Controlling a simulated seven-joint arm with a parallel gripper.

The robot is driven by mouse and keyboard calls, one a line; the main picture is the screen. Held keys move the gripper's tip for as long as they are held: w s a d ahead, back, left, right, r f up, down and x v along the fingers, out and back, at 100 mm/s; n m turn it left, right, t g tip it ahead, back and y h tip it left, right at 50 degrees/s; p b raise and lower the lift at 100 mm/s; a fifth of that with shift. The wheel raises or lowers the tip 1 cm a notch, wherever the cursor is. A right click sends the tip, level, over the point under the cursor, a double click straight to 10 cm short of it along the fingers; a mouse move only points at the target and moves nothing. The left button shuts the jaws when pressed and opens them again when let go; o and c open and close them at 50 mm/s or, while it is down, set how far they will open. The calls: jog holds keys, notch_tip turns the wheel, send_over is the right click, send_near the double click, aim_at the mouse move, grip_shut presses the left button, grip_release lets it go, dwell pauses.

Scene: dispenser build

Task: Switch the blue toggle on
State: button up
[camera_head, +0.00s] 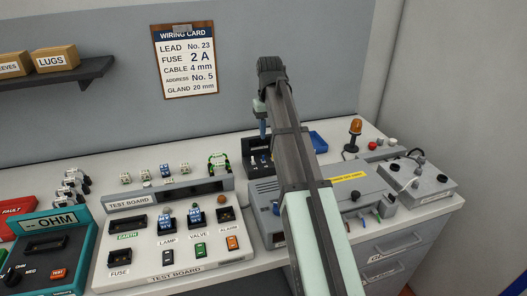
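My gripper (263,131) points down above a small black box (254,146) at the back of the bench. Its tip is narrow and bluish, and the frame is too small to show whether its fingers are apart. I cannot clearly make out a blue toggle. The white test board (146,274) has blue parts above LAMP (165,222) and VALVE (195,217). Below these sit a black switch (167,257), a green switch (200,249) and an orange switch (232,242). My arm hides part of the bench to the right of the black box.
A teal OHM meter (70,223) stands at the left. A grey unit with a yellow label (347,177) and a grey box with black knobs (434,186) are at the right. An amber beacon (355,128) stands behind them. A wiring card (184,70) hangs on the wall.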

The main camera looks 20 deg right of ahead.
aim_at(264, 162)
jog(key=s+t, duration=0.2)
jog(key=s, duration=0.3)
jog(key=w+f+t, duration=0.1)
jog(key=w+f, duration=0.1)
jog(key=f, duration=0.2)
jog(key=w+f, duration=0.3)
jog(key=w+f+t, duration=0.1)
jog(key=w+f, duration=0.2)
jog(key=f, duration=0.1)
jog(key=shift+w+a+f+t, duration=0.2)
jog(key=shift+a+f+t, duration=0.1)
jog(key=shift+a+f, duration=0.1)
jog(key=shift+r, duration=0.1)
grip_shut()
